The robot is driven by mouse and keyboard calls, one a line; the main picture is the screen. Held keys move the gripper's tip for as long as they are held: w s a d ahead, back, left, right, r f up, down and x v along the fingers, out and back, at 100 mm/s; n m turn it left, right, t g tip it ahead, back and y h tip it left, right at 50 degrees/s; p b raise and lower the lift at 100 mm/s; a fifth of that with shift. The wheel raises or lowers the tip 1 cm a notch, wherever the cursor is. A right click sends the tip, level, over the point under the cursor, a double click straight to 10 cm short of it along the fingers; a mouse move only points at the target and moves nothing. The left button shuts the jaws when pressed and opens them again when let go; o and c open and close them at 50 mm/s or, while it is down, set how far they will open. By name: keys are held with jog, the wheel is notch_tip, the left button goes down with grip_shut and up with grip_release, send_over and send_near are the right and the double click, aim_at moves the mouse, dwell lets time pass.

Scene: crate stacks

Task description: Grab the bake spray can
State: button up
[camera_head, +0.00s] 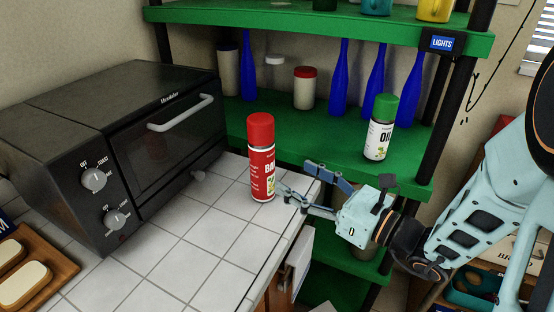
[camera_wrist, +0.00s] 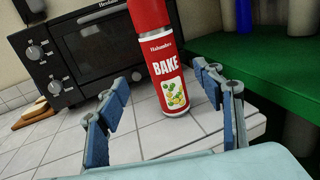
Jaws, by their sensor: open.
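The bake spray can (camera_head: 262,160) is red with a red cap and stands upright on the white tiled counter, near its right edge. In the wrist view the can (camera_wrist: 160,62) shows its BAKE label, upright and slightly tilted in the picture. My gripper (camera_head: 297,178) is open, just right of the can in the head view. In the wrist view the two blue fingers (camera_wrist: 160,92) are spread wide, with the can standing ahead between them. No contact between fingers and can is clearly visible.
A black toaster oven (camera_head: 128,130) stands left of the can. A green shelf (camera_head: 340,150) behind holds an oil can (camera_head: 380,128), several blue bottles (camera_head: 338,80) and jars. A wooden tray (camera_head: 62,268) lies at lower left. The counter's front middle is clear.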

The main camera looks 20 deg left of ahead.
aim_at(271, 168)
jog(key=shift+w+a+f+t+h, duration=0.15)
jog(key=shift+a+f, duration=0.05)
jog(key=shift+f, duration=0.45)
jog(key=shift+w+a+f+t+h, duration=0.1)
jog(key=shift+a+f+t+h, duration=0.05)
jog(key=shift+f, duration=0.45)
jog(key=x, duration=0.4)
jog(key=shift+a+r, duration=0.1)
jog(key=shift+a, duration=0.3)
jog(key=shift+r+x, duration=0.15)
jog(key=shift+x, duration=0.85)
jog(key=shift+r+x, duration=0.15)
jog(key=shift+x, duration=0.8)
jog(key=shift+r+x, duration=0.2)
jog(key=shift+x, duration=0.8)
jog(key=shift+d, duration=0.1)
jog(key=c, duration=1.4)
